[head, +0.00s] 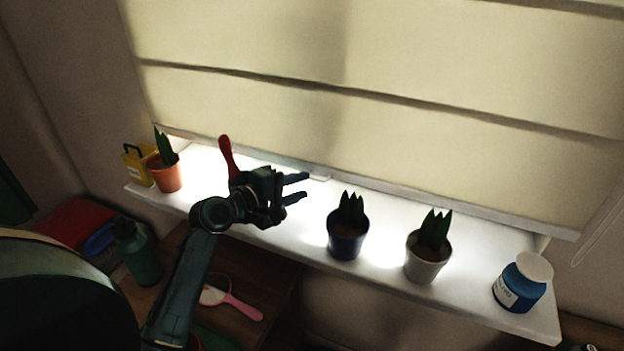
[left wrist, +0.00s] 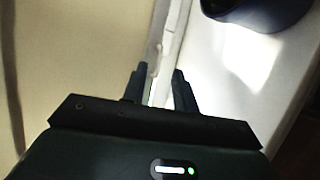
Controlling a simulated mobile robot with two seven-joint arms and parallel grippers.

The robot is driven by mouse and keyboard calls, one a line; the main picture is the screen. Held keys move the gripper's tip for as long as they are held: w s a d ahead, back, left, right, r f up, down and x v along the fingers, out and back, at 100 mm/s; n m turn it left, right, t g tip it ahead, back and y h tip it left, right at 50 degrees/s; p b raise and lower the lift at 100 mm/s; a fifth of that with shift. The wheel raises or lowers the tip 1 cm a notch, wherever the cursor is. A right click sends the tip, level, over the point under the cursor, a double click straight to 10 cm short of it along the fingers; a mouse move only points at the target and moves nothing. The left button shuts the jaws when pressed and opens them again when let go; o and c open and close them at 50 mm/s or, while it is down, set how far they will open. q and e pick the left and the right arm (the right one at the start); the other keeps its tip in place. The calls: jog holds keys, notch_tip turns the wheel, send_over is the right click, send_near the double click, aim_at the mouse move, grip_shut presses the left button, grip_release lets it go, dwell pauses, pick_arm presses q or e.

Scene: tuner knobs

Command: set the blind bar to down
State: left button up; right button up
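The blind (head: 400,60) hangs over the window, with its pale blind bar (head: 450,204) along the bottom edge, close above the white sill. The bar also shows in the left wrist view as a narrow light strip (left wrist: 158,38) beside the fabric. My left gripper (head: 299,187) is open and empty over the sill, its fingers pointing right, near the bar. In the left wrist view the open fingertips (left wrist: 159,72) stand apart with part of the bar's strip seen between and beyond them; I cannot tell whether they touch it. My right gripper is not in view.
A red-handled object (head: 226,156) stands behind my left arm. A green bottle (head: 137,254) is below left.

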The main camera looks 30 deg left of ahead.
aim_at(318, 180)
pick_arm(q)
jog(key=shift+x, duration=2.3)
grip_shut()
jog(key=shift+f, duration=0.1)
